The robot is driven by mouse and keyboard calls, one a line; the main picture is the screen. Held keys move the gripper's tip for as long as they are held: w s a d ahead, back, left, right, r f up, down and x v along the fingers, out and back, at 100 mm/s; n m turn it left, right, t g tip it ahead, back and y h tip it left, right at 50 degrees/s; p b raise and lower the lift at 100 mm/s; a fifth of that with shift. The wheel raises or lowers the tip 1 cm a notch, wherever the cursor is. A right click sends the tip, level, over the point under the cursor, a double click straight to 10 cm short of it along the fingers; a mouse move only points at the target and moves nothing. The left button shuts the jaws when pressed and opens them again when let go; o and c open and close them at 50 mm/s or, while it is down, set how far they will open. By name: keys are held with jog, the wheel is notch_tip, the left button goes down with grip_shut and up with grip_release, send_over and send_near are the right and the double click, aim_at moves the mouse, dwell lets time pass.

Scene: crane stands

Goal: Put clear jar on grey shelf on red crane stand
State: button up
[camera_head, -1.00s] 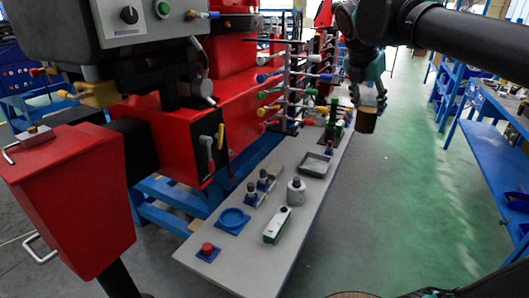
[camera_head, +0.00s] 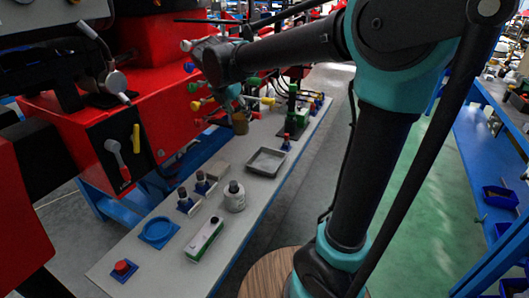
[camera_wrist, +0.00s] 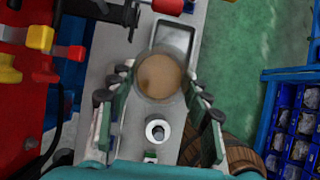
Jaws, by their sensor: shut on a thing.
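The jar (camera_head: 240,122), see-through with brown contents, is held by my gripper (camera_head: 233,103) over the far part of the grey shelf (camera_head: 262,205). In the wrist view the jar (camera_wrist: 160,77) is seen from above as a brown disc between the two fingers of my gripper (camera_wrist: 159,92). The shelf (camera_wrist: 137,105) lies below it, and I cannot tell the exact gap. The red crane stand (camera_head: 60,125) rises along the shelf's left side.
Coloured valve handles (camera_head: 196,105) stick out near the jar. A wooden round top (camera_head: 262,280) stands nearby.

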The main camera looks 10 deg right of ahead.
notch_tip(320, 180, down, 22)
jog(key=shift+w+r, duration=0.15)
jog(key=shift+r, duration=0.1)
dwell(0.3)
jog(key=shift+f, duration=0.15)
jog(key=o, duration=1.4)
